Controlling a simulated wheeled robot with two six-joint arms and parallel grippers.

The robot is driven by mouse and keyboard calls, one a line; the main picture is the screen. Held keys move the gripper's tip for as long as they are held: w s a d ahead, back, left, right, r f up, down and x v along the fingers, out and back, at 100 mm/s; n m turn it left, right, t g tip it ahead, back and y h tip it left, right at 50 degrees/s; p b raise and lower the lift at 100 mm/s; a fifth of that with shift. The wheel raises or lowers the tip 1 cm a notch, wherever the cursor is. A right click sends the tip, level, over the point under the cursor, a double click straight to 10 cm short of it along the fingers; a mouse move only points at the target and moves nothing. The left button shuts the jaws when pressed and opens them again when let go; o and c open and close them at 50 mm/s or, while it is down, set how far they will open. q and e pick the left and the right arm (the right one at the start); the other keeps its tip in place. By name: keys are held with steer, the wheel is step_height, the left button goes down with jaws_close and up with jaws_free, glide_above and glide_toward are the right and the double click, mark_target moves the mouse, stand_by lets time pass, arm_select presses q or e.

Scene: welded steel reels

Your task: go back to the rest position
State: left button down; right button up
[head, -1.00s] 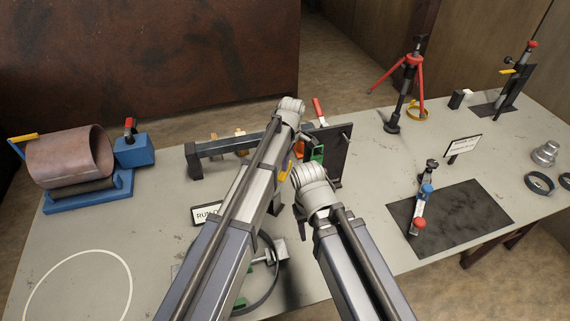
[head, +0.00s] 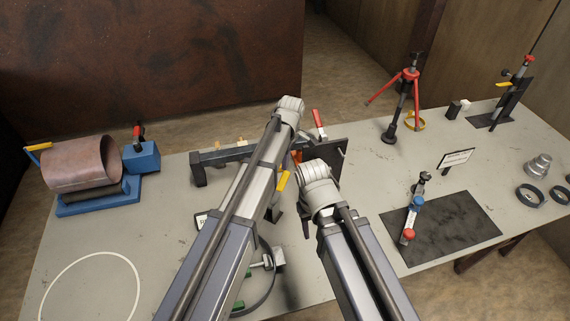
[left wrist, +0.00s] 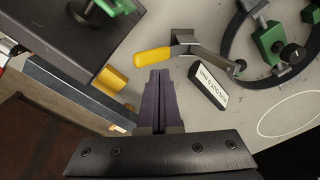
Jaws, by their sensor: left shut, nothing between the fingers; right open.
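My left gripper (left wrist: 159,76) is shut and empty in the left wrist view, its dark fingers side by side above the table. In the head view it is hidden behind my left forearm. A yellow-handled lever (left wrist: 153,56) lies just beyond its fingertips, apart from them as far as I can tell. My right gripper (head: 306,228) is mostly hidden under its wrist in the head view; a dark finger shows, pointing down over the table. Both arms are stretched forward over the table.
A dark ring (left wrist: 247,70) with green clamps and a small sign (left wrist: 208,84) sit near the left gripper. A blue roller stand (head: 100,203) holds a copper-coloured cylinder (head: 82,165). A dark mat (head: 450,230) and a red tripod (head: 408,77) stand right. The front left table is clear.

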arm_select(q)
steer(key=r+p, duration=0.1)
steer(key=w+d+r+p, duration=0.1)
steer(key=r, duration=0.1)
steer(key=r+p, duration=0.2)
steer(key=shift+w+d+r, duration=0.1)
steer(key=shift+w+d, duration=0.1)
steer(key=shift+d, duration=0.1)
